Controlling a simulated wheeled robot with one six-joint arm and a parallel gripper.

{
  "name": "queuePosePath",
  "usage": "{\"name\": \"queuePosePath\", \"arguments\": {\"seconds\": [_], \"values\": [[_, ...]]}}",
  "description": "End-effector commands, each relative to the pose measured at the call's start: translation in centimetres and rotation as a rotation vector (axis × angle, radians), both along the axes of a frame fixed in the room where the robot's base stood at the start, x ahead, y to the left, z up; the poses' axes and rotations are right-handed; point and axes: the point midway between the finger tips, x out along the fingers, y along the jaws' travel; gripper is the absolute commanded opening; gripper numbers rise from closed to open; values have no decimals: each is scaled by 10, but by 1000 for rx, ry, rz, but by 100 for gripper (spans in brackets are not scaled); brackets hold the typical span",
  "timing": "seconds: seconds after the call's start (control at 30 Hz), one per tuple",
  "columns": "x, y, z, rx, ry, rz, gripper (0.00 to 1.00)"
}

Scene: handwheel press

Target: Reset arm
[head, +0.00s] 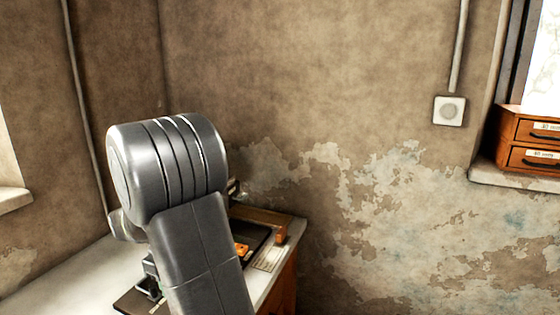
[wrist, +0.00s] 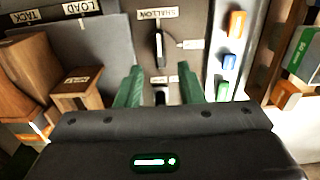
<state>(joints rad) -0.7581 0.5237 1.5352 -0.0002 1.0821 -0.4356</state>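My gripper (wrist: 160,86) shows in the wrist view with its two green fingers spread apart. It is open, and no object is visibly clamped between the fingers. In the head view my grey arm blocks much of the bench, and my gripper is hidden there.
The bench (head: 75,275) stands in the corner. A wooden box (wrist: 30,70) and a smaller block (wrist: 80,88) lie left of the fingers. A pale strip (wrist: 229,60) with orange, blue and green pieces lies right. A drawer cabinet (head: 530,140) sits on the right sill.

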Motion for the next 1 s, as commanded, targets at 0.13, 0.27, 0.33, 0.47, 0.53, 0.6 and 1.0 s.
{"name": "queuePosePath", "arguments": {"seconds": [0.13,0.27,0.33,0.47,0.53,0.6,1.0], "values": [[-1,-1,-32,-4,5,0,35],[-1,-1,-58,-4,5,0,35],[0,0,-62,-1,0,-28,35],[0,0,-61,1,0,-137,35],[0,0,-61,0,0,-193,35],[0,0,-61,0,0,-250,35],[0,0,-61,1,0,-572,35]]}}
